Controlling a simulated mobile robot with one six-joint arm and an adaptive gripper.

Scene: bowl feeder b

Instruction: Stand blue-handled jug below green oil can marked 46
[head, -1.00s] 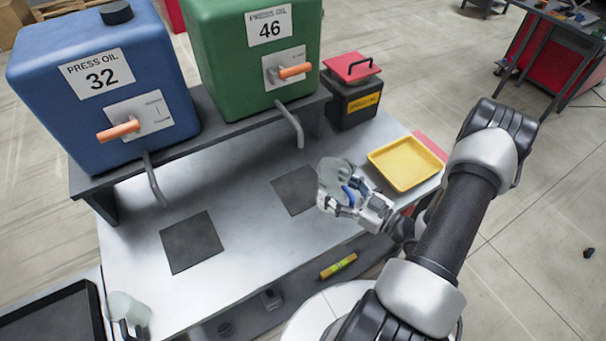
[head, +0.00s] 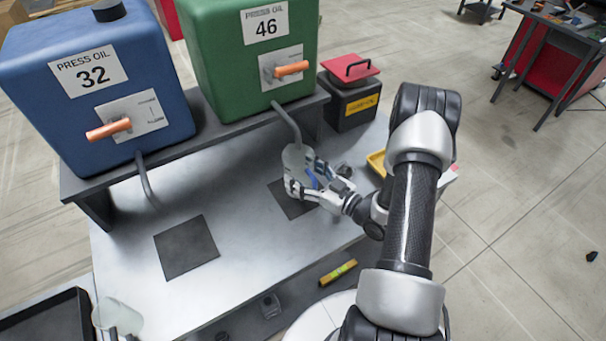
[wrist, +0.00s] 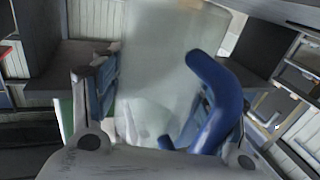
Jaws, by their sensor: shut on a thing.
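The green oil can marked 46 (head: 222,70) stands on the raised shelf, its grey spout (head: 288,122) hanging over the bench. The blue-handled jug (head: 297,158) is translucent and held by my gripper (head: 308,182), under the spout's end and over the dark square pad (head: 290,203). I cannot tell whether its base touches the pad. In the wrist view the jug (wrist: 160,50) fills the middle, roughly upright in the frame, with its blue handle (wrist: 225,105) between my fingers. The gripper is shut on the jug and hides part of it.
A blue can marked 32 (head: 105,90) stands at left, with another dark pad (head: 186,247) below it. A second clear jug (head: 118,315) is at the lower left. A black box with a red lid (head: 350,95) and a yellow tray (head: 377,163) lie right of my gripper.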

